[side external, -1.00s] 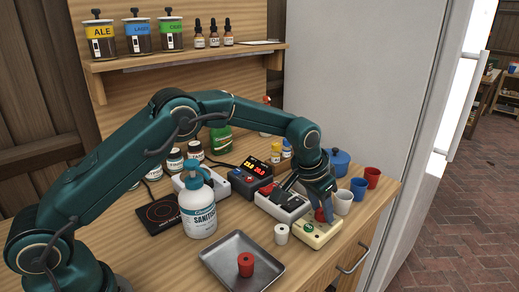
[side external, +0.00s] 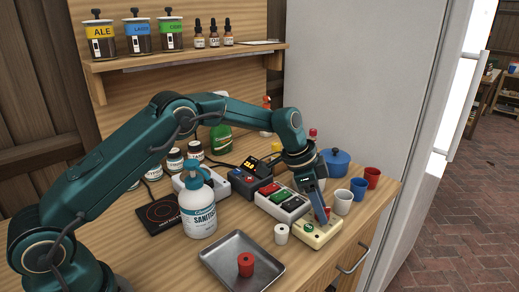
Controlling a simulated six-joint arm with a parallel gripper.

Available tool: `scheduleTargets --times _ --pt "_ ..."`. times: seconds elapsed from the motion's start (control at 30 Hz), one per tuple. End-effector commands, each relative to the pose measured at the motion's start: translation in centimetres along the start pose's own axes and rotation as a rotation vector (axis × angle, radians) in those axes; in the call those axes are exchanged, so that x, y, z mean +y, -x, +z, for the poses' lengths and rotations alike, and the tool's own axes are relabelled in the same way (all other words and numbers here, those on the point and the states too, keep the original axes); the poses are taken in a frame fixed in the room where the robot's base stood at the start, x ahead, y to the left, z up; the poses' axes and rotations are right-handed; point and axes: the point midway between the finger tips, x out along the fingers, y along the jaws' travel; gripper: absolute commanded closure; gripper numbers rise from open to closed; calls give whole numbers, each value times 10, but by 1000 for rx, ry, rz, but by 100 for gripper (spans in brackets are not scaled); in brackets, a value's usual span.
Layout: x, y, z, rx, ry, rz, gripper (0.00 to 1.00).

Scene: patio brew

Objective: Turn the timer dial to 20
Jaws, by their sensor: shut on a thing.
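The timer (side external: 320,238) is a small cream box near the right front of the bench, with a green round spot on its top. My gripper (side external: 323,216) points down at the timer from above, with its jaws closed on the dial at the far part of its top face. The fingers hide most of the dial, so its pointer and the number it stands at cannot be read.
A grey box with coloured switches (side external: 283,204) stands just left of the timer. White (side external: 343,202), blue and red cups stand close on the right. A white cylinder (side external: 282,234), a metal tray (side external: 241,245) with a red piece, and a sanitiser bottle (side external: 198,212) are in front.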

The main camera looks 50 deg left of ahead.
Motion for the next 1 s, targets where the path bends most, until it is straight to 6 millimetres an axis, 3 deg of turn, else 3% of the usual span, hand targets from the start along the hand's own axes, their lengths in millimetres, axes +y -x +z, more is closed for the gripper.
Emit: scheduleTargets --times 0.4,1.0 --pt "-3 0 2 14 -255 103 100" --pt "-4 0 2 17 -350 143 100"
